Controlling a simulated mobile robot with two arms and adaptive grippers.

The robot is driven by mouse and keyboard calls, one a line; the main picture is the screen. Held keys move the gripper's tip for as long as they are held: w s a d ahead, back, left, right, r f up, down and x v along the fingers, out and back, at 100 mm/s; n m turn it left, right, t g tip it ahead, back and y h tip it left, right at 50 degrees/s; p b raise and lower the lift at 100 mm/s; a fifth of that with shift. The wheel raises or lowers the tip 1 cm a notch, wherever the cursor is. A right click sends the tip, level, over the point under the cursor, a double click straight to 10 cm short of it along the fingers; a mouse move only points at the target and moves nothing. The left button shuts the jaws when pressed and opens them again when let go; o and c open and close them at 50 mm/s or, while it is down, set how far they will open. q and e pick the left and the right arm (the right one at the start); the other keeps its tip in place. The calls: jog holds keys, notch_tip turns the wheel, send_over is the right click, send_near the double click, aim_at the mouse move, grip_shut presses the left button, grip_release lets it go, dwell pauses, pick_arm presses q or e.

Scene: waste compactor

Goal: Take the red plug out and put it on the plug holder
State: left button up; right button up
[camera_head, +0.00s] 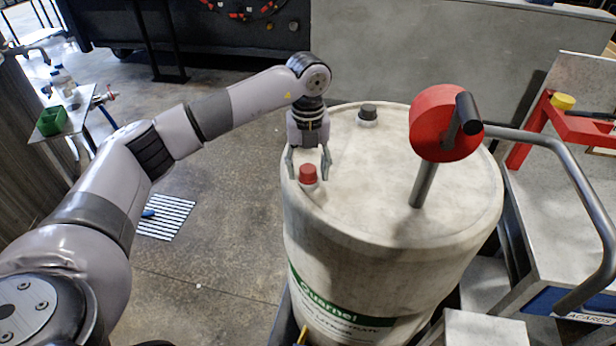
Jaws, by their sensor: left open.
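The red plug (308,174) sits upright in the near left part of the top of a large off-white drum (385,190). My left gripper (309,166) points down over it, with its open fingers to the left and right of the plug. I cannot tell whether either finger touches it. A red bracket (576,124) with a yellow cap on it is on the grey bench at the right; I cannot tell whether it is the plug holder. My right gripper is not in view.
A black plug (368,113) is at the drum's far side. A red hand wheel pump (437,125) rises from the drum's right part, and a grey tubular handle (585,190) curves beside it. A small table with a green box (51,120) stands far left.

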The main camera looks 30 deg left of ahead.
pick_arm(q)
jog(key=m, duration=0.4)
jog(key=shift+b, duration=0.4)
jog(key=m+b, duration=0.1)
jog(key=m, duration=0.3)
jog(key=shift+m, duration=0.3)
jog(key=m, duration=0.4)
jog(key=shift+b, duration=0.35)
jog(key=m, duration=0.3)
jog(key=shift+c, duration=0.3)
grip_shut()
jog(key=n, duration=0.4)
jog(key=shift+n, duration=0.4)
